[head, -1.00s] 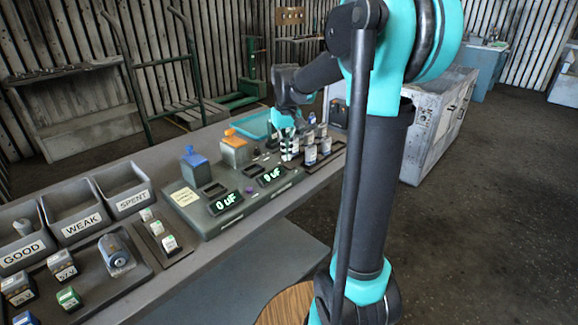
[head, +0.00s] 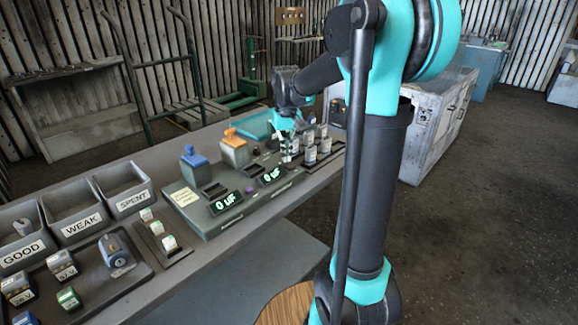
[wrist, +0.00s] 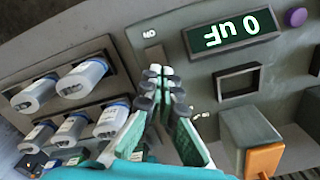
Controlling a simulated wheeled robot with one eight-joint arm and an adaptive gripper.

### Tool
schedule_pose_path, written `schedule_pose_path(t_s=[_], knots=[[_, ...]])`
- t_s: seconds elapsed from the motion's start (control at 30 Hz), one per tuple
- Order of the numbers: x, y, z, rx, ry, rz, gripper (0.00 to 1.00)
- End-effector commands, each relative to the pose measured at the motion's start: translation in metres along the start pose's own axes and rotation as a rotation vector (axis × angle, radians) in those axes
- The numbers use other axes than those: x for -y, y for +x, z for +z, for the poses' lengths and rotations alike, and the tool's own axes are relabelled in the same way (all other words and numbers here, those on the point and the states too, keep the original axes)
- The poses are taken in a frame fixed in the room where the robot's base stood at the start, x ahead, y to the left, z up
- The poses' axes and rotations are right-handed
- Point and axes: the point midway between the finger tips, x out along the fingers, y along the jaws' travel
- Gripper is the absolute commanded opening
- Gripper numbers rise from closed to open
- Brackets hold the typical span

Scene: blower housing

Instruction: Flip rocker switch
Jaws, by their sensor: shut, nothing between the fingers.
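My gripper (wrist: 160,86) is shut and empty, its fingertips close over the tester panel (wrist: 210,85). It also shows in the head view (head: 288,152), at the far end of the panel near the white canisters. In the wrist view, a small dark slot-like part, perhaps the rocker switch (wrist: 155,53), shows just beyond the fingertips, below a small white label (wrist: 150,33). The fingers partly cover this spot, so I cannot tell the switch's position or whether the fingertips touch it.
White canisters with blue bands (wrist: 89,76) stand in a rack beside the gripper. A lit display (wrist: 235,33) reads 0 uF, near a purple button (wrist: 296,17) and an orange-topped block (wrist: 250,140). Labelled bins (head: 75,212) stand at the near left.

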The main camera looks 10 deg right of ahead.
Motion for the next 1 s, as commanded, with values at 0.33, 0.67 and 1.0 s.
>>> schedule_pose_path(t_s=[0.33,0.67,1.0], knots=[[0.000,0.005,0.000,0.000,0.000,0.000,0.00],[0.000,0.009,0.000,0.000,0.000,0.000,0.00],[0.000,0.014,0.000,0.000,0.000,0.000,0.00]])
